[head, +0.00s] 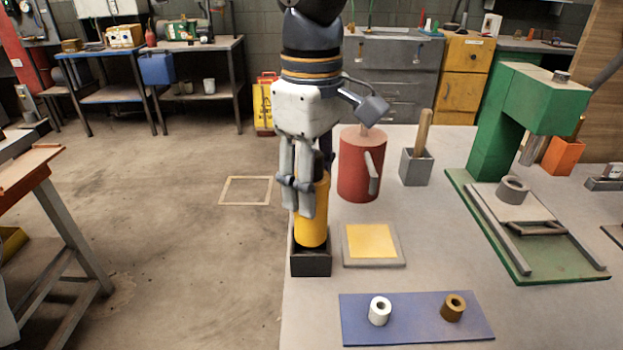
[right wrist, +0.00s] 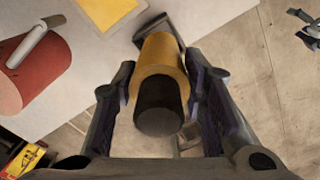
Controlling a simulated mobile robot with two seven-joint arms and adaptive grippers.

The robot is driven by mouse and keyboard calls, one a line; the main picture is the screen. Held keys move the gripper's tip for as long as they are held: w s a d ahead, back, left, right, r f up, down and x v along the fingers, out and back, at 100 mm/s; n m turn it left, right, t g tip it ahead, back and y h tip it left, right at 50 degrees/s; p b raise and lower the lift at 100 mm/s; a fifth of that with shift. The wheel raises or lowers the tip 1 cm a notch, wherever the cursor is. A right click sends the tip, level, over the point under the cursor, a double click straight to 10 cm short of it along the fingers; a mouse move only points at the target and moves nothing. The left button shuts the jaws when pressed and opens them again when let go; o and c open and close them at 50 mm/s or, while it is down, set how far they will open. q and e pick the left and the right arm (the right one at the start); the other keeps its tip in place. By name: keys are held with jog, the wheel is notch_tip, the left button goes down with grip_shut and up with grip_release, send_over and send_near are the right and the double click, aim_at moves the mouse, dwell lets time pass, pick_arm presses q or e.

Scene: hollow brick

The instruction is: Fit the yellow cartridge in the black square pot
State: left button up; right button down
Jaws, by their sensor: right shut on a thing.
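The yellow cartridge (head: 313,212) stands about upright in my right gripper (head: 305,200), which is shut on its upper part. In the right wrist view the cartridge (right wrist: 165,58) sits between both fingers, its dark end facing the camera. The black square pot (head: 311,264) stands at the table's left edge, under the cartridge; it also shows in the right wrist view (right wrist: 153,24), partly hidden behind the cartridge. The cartridge's lower end overlaps the pot's opening. I cannot tell how deep it is or whether it touches. What looks like my left gripper (right wrist: 308,30) shows small at the upper right there.
A blue mat (head: 415,330) with two rings lies nearer. A green press (head: 495,130) stands at the right. Open floor lies left.

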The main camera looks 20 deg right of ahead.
jog(key=shift+f, duration=2.7)
dwell(0.5)
jog(key=c, duration=0.9)
grip_release()
notch_tip(320, 180, up, 12)
